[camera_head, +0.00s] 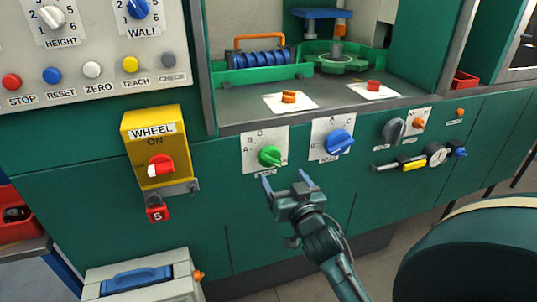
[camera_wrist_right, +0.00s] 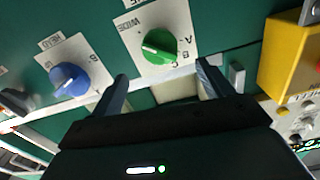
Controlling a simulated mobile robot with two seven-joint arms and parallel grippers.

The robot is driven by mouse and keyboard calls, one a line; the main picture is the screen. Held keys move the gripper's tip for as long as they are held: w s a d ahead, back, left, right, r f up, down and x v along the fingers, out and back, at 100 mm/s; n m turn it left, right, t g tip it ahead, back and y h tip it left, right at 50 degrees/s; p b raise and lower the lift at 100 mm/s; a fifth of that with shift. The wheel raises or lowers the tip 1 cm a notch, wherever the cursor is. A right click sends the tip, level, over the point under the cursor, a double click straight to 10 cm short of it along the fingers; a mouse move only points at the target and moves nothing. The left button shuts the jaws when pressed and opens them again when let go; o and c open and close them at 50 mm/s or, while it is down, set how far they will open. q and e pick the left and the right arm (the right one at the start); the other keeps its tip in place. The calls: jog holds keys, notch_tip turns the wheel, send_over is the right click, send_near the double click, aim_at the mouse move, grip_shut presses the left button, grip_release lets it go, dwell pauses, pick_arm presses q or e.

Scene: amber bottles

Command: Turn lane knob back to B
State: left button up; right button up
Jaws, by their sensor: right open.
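The green knob (camera_head: 269,156) sits on a white plate with letters A, B and C on the front panel. In the right wrist view the green knob (camera_wrist_right: 158,46) shows a white mark on its left, away from the letters. A blue knob (camera_head: 339,142) on its own lettered plate is to the right; it also shows in the wrist view (camera_wrist_right: 69,80). The small plate names are hard to read. My right gripper (camera_head: 286,182) is open and empty, just below and short of the green knob, fingers pointing at the panel. My left gripper is not in view.
The yellow WHEEL box (camera_head: 158,150) with a red switch and a red padlock (camera_head: 156,209) is to the left. A grey knob (camera_head: 393,131) and a yellow-handled lever (camera_head: 412,165) are to the right. A grey shelf (camera_head: 335,94) lies above.

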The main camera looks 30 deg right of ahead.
aim_at(273, 162)
jog(key=x, duration=1)
jog(key=shift+w, duration=0.2)
jog(key=shift+a, duration=0.1)
jog(key=c, duration=1)
